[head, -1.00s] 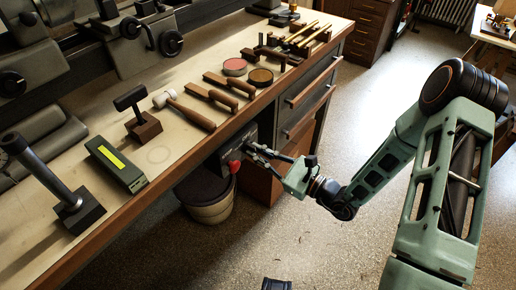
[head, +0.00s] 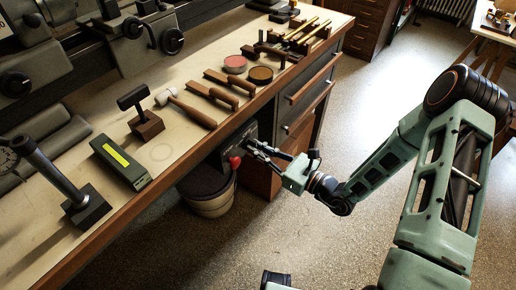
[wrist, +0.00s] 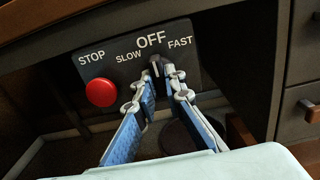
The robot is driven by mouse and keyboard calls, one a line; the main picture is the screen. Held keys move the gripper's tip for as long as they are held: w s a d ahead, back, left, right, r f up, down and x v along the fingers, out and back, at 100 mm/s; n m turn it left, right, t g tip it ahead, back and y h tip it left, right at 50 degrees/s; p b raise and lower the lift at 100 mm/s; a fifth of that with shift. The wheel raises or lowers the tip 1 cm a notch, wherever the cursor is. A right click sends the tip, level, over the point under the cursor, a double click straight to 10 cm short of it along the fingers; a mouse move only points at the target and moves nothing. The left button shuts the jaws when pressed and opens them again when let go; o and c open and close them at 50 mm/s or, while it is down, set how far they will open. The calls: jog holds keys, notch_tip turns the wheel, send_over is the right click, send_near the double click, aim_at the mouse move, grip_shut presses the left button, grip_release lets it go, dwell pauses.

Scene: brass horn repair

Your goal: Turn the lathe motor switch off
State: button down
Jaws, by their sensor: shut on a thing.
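The motor switch is a small dark knob (wrist: 156,66) on a dark panel (wrist: 128,73) under the bench edge. The panel reads STOP, SLOW, OFF and FAST, with OFF above the knob. The knob's pale mark points up toward OFF. A red stop button (wrist: 101,92) sits left of the knob and also shows in the head view (head: 235,161). My gripper (wrist: 161,77) is shut on the knob, one fingertip on either side, partly covering it. In the head view my gripper (head: 254,149) reaches the panel from the right; the knob is too small to make out there.
The bench top (head: 160,170) overhangs the panel. On it lie a mallet (head: 185,106), wooden-handled tools, tins and a green box (head: 120,163). A bin (head: 209,194) stands below the panel. Drawers (head: 303,100) are right of it. The floor around my arm is clear.

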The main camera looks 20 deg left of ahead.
jog(key=c, duration=2)
grip_release()
jog(key=v, duration=1.2)
jog(key=shift+s, duration=0.1)
jog(key=shift+f, duration=0.1)
